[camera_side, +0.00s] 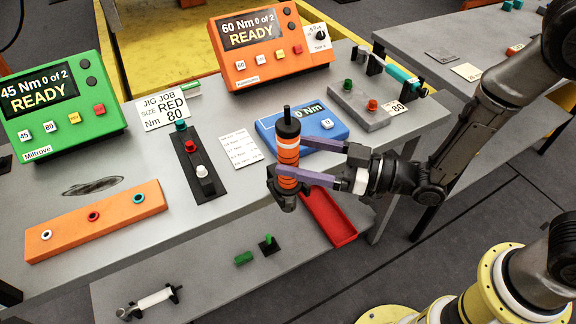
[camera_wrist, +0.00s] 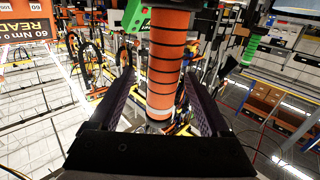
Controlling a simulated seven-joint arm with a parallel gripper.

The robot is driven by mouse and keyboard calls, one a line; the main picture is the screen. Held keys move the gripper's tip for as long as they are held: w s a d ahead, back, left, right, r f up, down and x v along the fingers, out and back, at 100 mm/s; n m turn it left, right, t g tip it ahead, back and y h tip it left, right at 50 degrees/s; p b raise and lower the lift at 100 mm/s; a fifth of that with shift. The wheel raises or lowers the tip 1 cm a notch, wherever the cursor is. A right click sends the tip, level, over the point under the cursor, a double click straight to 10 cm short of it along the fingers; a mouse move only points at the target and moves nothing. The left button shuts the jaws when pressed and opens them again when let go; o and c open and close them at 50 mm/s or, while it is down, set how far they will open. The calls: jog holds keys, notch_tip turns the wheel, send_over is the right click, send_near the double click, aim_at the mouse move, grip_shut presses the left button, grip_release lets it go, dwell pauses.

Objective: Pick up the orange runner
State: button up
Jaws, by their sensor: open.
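The orange runner (camera_side: 287,153) is an upright cylinder with dark rings, a black top and a black head at its lower end. It stands near the table's front edge in the side view. My gripper (camera_side: 298,161) reaches in from the right with its two purple fingers open on either side of the orange body. In the wrist view the orange runner (camera_wrist: 165,62) rises between the two dark fingers of my gripper (camera_wrist: 163,92), with gaps visible at both sides. What supports the runner's lower end is hard to tell.
A red tray (camera_side: 328,218) lies just right of the runner's lower end. Behind it sits a blue "0 Nm" box (camera_side: 330,124). A black strip with buttons (camera_side: 199,165) and an orange block with holes (camera_side: 95,221) lie left. A lower shelf (camera_side: 205,276) carries small green parts.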

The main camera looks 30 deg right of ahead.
jog(key=x, duration=0.5)
jog(key=shift+s+a, duration=0.1)
jog(key=shift+a, duration=0.05)
jog(key=shift+c, duration=0.3)
grip_shut()
dwell(0.8)
jog(key=shift+r, duration=0.25)
